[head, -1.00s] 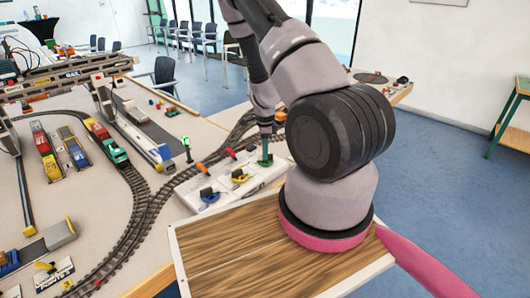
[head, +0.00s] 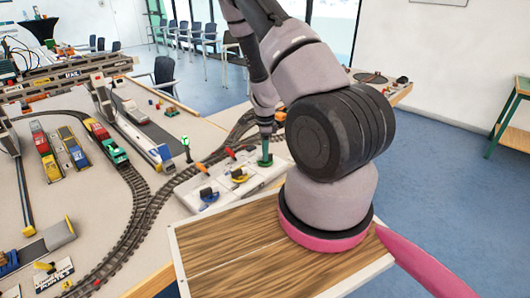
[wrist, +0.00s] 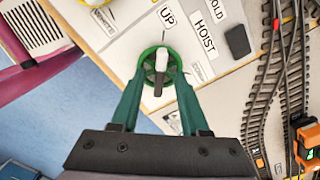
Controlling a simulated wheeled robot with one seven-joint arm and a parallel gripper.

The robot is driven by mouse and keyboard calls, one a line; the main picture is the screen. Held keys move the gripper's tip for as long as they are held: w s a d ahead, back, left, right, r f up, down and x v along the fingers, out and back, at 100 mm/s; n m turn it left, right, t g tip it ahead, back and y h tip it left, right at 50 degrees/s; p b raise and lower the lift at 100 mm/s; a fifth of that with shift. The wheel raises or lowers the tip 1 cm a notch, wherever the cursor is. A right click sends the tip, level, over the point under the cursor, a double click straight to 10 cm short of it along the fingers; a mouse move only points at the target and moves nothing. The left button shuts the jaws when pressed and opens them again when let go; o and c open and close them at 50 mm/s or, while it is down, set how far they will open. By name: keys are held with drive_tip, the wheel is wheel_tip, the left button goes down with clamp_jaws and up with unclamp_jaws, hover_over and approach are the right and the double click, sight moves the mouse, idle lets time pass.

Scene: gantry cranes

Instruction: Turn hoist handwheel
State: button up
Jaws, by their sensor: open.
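The hoist handwheel (wrist: 147,75) is a green ring on a white panel (wrist: 110,42), beside labels reading "UP" and "HOIST". A white and dark piece stands over its middle. My gripper (wrist: 160,82) is open, with one green finger on each side of the wheel. The fingertips are close to the rim; I cannot tell whether they touch it.
A yellow control (head: 240,176) and a blue control (head: 208,195) sit on the same panel. Train tracks (head: 140,205), toy trains (head: 107,145) and a gantry crane (head: 70,78) fill the table left. A wooden board (head: 225,245) lies in front.

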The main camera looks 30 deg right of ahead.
wheel_tip(320, 180, up, 11)
drive_tip(key=shift+f, duration=0.2)
idle(1.3)
drive_tip(key=s+a+r+n+t+y, duration=0.2)
drive_tip(key=a+r+n, duration=0.25)
drive_tip(key=r, duration=0.75)
drive_tip(key=s+a+r+n+t+y, duration=0.1)
drive_tip(key=s+a+r+n, duration=0.4)
drive_tip(key=r, duration=0.7)
drive_tip(key=s+a+r+n+t, duration=0.3)
drive_tip(key=s+r+n, duration=0.5)
drive_tip(key=s+r, duration=0.4)
drive_tip(key=shift+s+a+r+t+h, duration=0.2)
drive_tip(key=shift+a+r+t+h, duration=0.1)
drive_tip(key=shift+a+t+h, duration=0.1)
